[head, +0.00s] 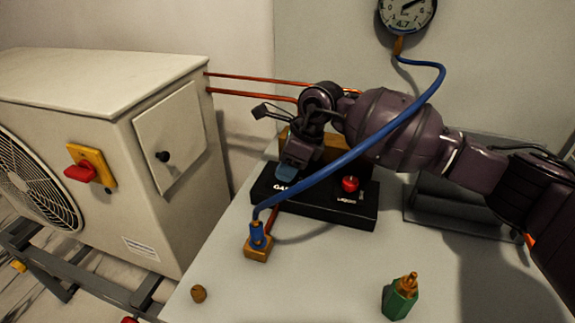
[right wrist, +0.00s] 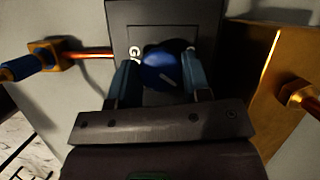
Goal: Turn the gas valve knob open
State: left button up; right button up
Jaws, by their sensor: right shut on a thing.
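The gas valve knob is a blue round knob (right wrist: 160,72) on the black valve block (right wrist: 125,18), with a pale pointer line on its face. The block, labelled GAS and LIQUID, lies on the grey bench in the head view (head: 320,205). My right gripper (head: 286,173) reaches down over the GAS end and hides the knob there. In the right wrist view my right gripper (right wrist: 160,82) has its blue fingers on either side of the knob, shut on it. A red knob (head: 350,184) stands at the LIQUID end. My left gripper is out of view.
A blue hose (head: 350,153) runs from the pressure gauge (head: 407,12) across my right arm to a brass fitting (head: 257,248). The outdoor unit (head: 95,100) fills the left.

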jog(key=n, duration=0.1)
jog(key=n+g+b, duration=0.1)
jog(key=n, duration=0.1)
jog(key=n+g+b, duration=0.1)
jog(key=n, duration=0.1)
jog(key=shift+w+f, duration=0.15)
jog(key=shift+f, duration=0.15)
jog(key=shift+r+n+g+h+b, duration=0.15)
jog(key=shift+n+g+h+b, duration=0.25)
jog(key=shift+n, duration=0.7)
jog(key=o, duration=0.9)
jog(key=shift+r, duration=0.1)
jog(key=shift+o, duration=0.2)
jog(key=shift+r, duration=0.1)
jog(key=p+v, duration=0.1)
jog(key=v, duration=0.9)
jog(key=shift+d+r, duration=0.25)
jog(key=shift+w, duration=0.1)
